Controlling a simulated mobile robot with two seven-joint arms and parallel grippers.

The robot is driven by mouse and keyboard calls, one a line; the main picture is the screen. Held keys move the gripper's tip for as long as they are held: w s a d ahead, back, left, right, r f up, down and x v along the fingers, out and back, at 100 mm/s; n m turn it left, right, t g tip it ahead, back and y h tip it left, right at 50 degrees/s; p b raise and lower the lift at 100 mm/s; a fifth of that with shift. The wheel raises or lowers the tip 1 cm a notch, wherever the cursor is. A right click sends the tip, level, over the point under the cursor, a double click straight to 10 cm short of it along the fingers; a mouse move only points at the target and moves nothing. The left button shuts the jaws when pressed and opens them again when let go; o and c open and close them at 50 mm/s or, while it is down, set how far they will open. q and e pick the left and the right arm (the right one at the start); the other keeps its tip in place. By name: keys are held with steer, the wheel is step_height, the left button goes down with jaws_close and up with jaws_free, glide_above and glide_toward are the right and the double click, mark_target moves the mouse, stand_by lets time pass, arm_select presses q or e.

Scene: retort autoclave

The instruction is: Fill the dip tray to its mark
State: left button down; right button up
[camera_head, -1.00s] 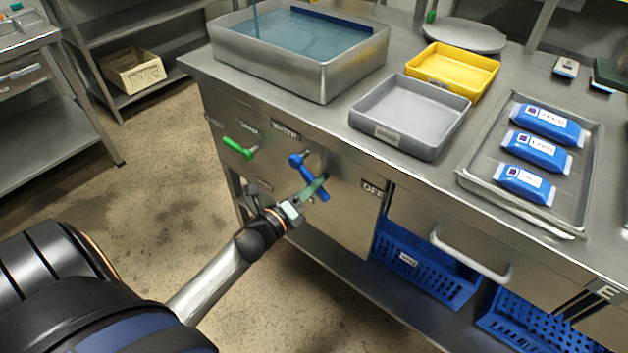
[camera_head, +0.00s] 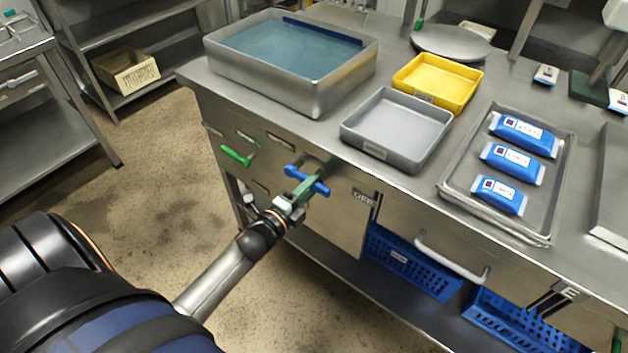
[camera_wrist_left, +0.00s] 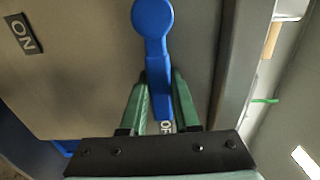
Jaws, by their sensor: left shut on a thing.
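The dip tray (camera_head: 318,98) is the large steel tray at the back left of the counter. Blue water (camera_head: 285,48) stands in it, below a dark blue band (camera_head: 325,31) on the far inner wall. No stream falls into it. A blue valve handle (camera_head: 321,187) sits on the counter's front panel, lying nearly crosswise. My left gripper (camera_head: 303,191) is shut on this handle. In the left wrist view, its green fingers (camera_wrist_left: 158,100) flank the blue handle (camera_wrist_left: 152,22), partly covering an OFF label. My right gripper is out of view.
A green valve handle (camera_head: 236,156) is left of the blue one. A grey tray (camera_head: 375,152), a yellow tray (camera_head: 430,100) and a steel tray (camera_head: 545,238) with blue packs stand along the counter. A drawer handle (camera_head: 450,262) juts out at the right.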

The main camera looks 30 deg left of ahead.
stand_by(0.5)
arm_select(q)
steer(key=c, duration=0.6)
jaws_free()
steer(key=shift+c, duration=0.2)
steer(key=shift+s, duration=0.1)
steer(key=s+a, duration=0.1)
steer(key=s, duration=1.1)
steer(key=shift+s, duration=0.15)
steer(key=shift+p, duration=0.3)
